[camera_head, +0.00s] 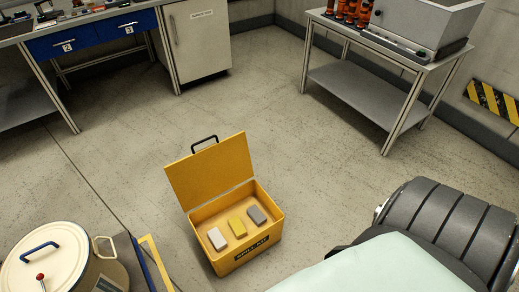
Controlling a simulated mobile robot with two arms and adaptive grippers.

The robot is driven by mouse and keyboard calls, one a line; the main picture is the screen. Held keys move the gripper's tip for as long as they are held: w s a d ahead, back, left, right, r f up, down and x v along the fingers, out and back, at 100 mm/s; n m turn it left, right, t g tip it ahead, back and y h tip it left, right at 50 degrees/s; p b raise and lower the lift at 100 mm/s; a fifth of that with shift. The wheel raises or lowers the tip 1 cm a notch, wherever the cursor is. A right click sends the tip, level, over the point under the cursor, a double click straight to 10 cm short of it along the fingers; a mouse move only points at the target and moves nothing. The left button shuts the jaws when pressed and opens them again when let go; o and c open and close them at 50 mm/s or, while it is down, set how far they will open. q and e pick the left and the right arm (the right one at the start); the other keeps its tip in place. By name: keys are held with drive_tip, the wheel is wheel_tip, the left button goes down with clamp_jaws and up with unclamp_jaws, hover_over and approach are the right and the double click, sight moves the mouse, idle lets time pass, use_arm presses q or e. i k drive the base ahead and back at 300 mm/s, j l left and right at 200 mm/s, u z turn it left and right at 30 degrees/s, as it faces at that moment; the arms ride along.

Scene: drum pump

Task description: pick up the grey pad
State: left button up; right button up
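The grey pad (257,215) lies in an open yellow box (250,255) marked SPILL KIT, which stands on the floor near the middle of the head view. The pad is a small block at the right end of a row of pads. A yellow pad (237,227) is beside it, and a white pad (217,239) is at the left end. The box lid (208,172) stands raised at the back, with a black handle on top. Neither of my grippers is in view.
A cream lidded vessel (62,262) with a blue handle and red knob stands at the lower left. A bench with blue drawers (92,38) and a white cabinet (198,42) are at the back left, a metal table (385,98) at the back right. The floor behind the box is clear.

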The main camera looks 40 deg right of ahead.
sight(254, 212)
drive_tip(key=z, duration=1.2)
